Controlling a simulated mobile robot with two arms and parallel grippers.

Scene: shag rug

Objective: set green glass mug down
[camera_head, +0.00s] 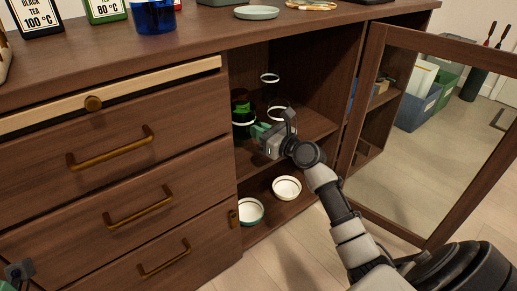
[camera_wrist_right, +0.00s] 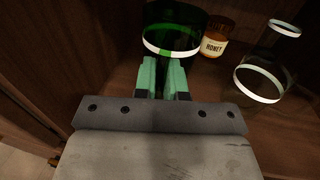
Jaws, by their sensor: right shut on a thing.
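The green glass mug (camera_head: 241,101) is inside the open cabinet, on the upper shelf level. It is dark green with a white band. My right gripper (camera_head: 260,131) reaches into the cabinet from the front and is shut on the mug. In the right wrist view the mug (camera_wrist_right: 172,14) stands just beyond the teal fingertips (camera_wrist_right: 162,72). The fingers hide the gripped part, and I cannot tell whether the mug's base touches the shelf. Part of my left gripper (camera_head: 18,272) shows at the lower left edge; its jaw opening is unclear.
A clear glass vessel (camera_wrist_right: 262,83) and a honey jar (camera_wrist_right: 216,38) stand right of the mug. Two bowls (camera_head: 287,188) (camera_head: 250,211) sit on the lower shelf. The glazed door (camera_head: 432,240) stands open at right. Drawers (camera_head: 110,160) are at left.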

